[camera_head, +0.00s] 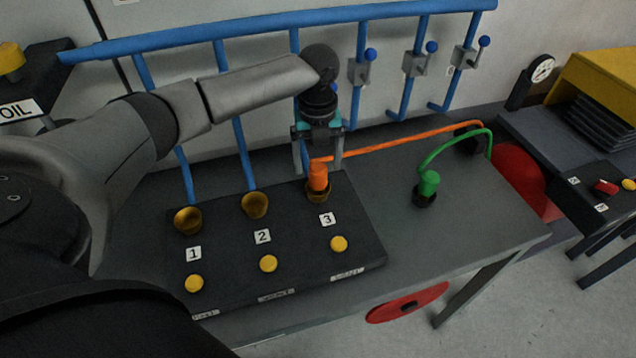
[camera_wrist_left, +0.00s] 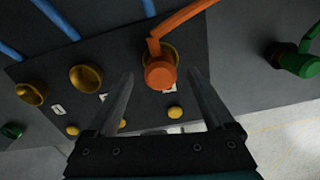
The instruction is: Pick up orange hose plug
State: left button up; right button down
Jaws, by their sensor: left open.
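The orange hose plug (camera_head: 318,176) sits upright in the brass socket numbered 3 on the dark panel, with its orange hose (camera_head: 400,140) running to the right. In the left wrist view the plug (camera_wrist_left: 159,73) lies ahead of the fingertips, roughly between their lines. My left gripper (camera_head: 318,165) is open, its fingers pointing down just behind and around the plug in the head view. In the wrist view the open left gripper (camera_wrist_left: 162,78) holds nothing. Whether a finger touches the plug, I cannot tell. My right gripper does not show.
The dark panel (camera_head: 225,285) has empty brass sockets 1 (camera_head: 187,221) and 2 (camera_head: 255,205) and yellow buttons. A green plug (camera_head: 429,183) stands in a dark holder on the grey table (camera_head: 480,230). Blue pipes (camera_head: 300,20) with valves line the wall behind.

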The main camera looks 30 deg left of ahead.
pick_arm(q)
notch_tip(320, 180, down, 3)
jog(key=shift+r, duration=0.25)
grip_shut()
dwell(0.6)
